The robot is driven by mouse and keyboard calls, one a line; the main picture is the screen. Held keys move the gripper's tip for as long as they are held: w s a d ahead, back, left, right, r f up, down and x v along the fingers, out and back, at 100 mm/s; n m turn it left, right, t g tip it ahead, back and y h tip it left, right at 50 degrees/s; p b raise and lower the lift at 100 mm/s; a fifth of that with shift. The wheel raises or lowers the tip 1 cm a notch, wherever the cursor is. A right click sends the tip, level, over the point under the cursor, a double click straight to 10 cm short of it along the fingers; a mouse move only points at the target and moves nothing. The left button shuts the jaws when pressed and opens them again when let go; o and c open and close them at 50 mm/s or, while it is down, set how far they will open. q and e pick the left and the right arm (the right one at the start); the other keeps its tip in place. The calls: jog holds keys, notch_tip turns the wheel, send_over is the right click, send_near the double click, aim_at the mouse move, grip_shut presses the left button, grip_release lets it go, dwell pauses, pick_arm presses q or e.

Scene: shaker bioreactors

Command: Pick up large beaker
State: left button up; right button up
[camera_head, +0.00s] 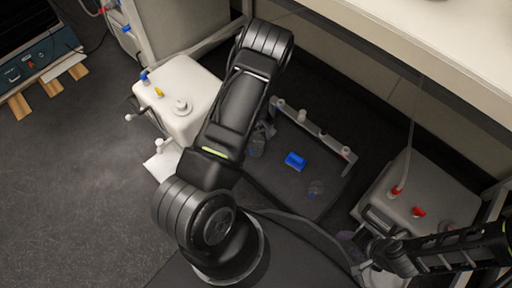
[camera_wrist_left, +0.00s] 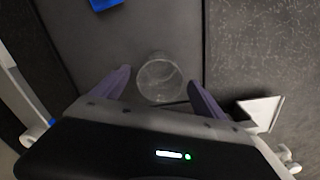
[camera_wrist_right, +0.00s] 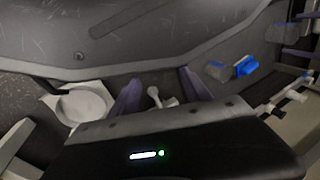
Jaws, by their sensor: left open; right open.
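The large clear beaker (camera_head: 256,146) stands on the dark tray (camera_head: 285,185), partly hidden by my left arm. In the left wrist view the beaker (camera_wrist_left: 160,78) appears between the two purple fingers of my left gripper (camera_wrist_left: 159,78). That gripper is open, and I cannot tell whether its fingers touch the glass. In the head view my left gripper (camera_head: 264,132) is mostly covered by my arm. My right gripper (camera_wrist_right: 160,78) is open, low at the right by the white container; no beaker is between its fingers.
White containers with ports stand left (camera_head: 190,88) and right (camera_head: 430,190). A pale shelf (camera_head: 440,40) overhangs the back right.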

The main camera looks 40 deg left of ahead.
aim_at(256, 146)
pick_arm(q)
notch_tip(256, 146, down, 5)
jog(key=b, duration=0.3)
jog(key=shift+f, duration=0.15)
jog(key=shift+c, duration=0.5)
jog(key=c, duration=1.3)
jog(key=shift+c, duration=0.2)
